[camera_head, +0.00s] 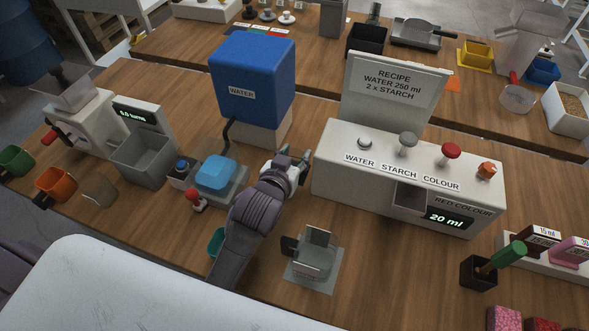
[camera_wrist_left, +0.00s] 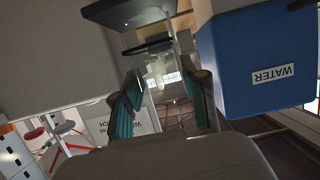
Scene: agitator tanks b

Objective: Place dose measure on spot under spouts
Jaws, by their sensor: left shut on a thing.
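My left gripper (camera_head: 291,163) is in the gap between the blue water tank and the left end of the dispenser, raised above the table. In the left wrist view its teal-padded fingers (camera_wrist_left: 164,105) are shut on a small, partly clear thing with dark parts, which seems to be the dose measure (camera_wrist_left: 157,66); the fingers hide much of it. The dispenser (camera_head: 330,165) is a white box with WATER, STARCH and COLOUR labels and a display reading 20 ml. A grey recess (camera_head: 409,198) is in its front; the spouts are not clearly visible. My right gripper is not in view.
A clear vessel with dark plates (camera_head: 314,262) stands on a grey square mat in front of the dispenser. The blue water tank (camera_head: 251,78) is close to the left gripper. A green-handled tool in a dark holder (camera_head: 479,272) stands right. Bare table lies right of the mat.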

